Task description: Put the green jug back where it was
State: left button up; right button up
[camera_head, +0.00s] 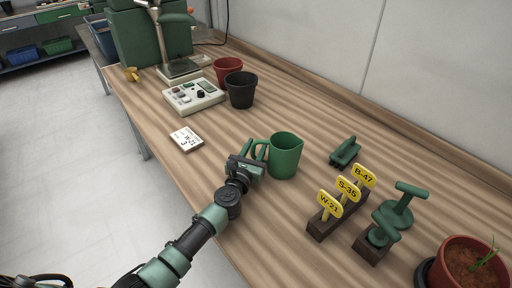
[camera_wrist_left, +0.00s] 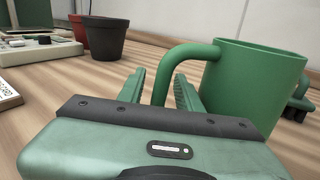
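The green jug (camera_head: 285,156) stands upright on the wooden bench, its handle on the left side toward my gripper. In the left wrist view the jug (camera_wrist_left: 255,88) is at the right, with its handle between my fingers. My left gripper (camera_head: 255,152) is low over the bench at the handle. In the wrist view its fingers (camera_wrist_left: 160,92) are apart, one on each side of the handle, with gaps visible, so it looks open. My right gripper is not in view.
A white card (camera_head: 186,139) lies near the front edge. A yellow tag holder (camera_head: 338,208), green tools (camera_head: 396,211) and a planted pot (camera_head: 470,265) stand to the right.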

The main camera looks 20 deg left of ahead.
pick_arm(q)
jog(key=shift+r, duration=0.15)
jog(key=shift+s, duration=0.3)
jog(key=s+p, duration=0.1)
jog(key=s, duration=1)
jog(key=shift+s, duration=0.25)
